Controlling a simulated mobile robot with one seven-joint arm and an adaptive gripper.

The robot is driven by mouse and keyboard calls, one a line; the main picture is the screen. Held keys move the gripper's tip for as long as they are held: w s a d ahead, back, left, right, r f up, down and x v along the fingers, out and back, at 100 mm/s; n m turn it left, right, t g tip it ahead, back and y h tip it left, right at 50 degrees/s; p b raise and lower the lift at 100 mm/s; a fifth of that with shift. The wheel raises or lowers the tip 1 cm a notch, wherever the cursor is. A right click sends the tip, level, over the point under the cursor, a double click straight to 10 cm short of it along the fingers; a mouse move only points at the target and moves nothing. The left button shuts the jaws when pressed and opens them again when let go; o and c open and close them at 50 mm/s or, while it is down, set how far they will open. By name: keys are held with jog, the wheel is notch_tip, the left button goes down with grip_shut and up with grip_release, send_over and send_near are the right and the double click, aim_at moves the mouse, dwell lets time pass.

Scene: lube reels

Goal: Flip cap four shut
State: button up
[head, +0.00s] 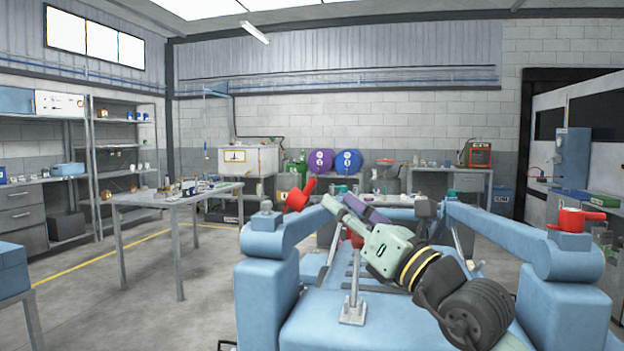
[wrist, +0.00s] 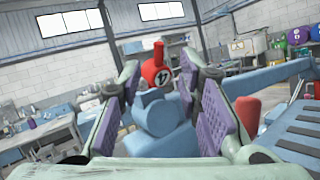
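The red cap marked 4 (wrist: 158,72) stands tipped up on the blue frame, its handle pointing upward and its numbered face toward my gripper. In the head view the red cap at the left post (head: 297,199) appears to be the same one, beside a small grey fitting (head: 266,208). My gripper (head: 342,205) is open and empty, just right of this cap in the head view. In the wrist view the cap shows between the purple-padded fingers (wrist: 160,92) but beyond their tips, seemingly apart from them.
Another red cap (head: 572,219) lies flat on the right post of the blue frame (head: 565,258). A further red part (wrist: 247,115) is close to the right finger in the wrist view. A metal stand (head: 353,310) rises below my arm. A workbench (head: 180,200) stands at the left.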

aim_at(314, 185)
jog(key=p+x, duration=0.3)
jog(key=x, duration=0.6)
jog(key=shift+s+r, duration=0.1)
jog(key=shift+r, duration=0.05)
jog(key=shift+c, duration=0.2)
grip_shut()
dwell(0.4)
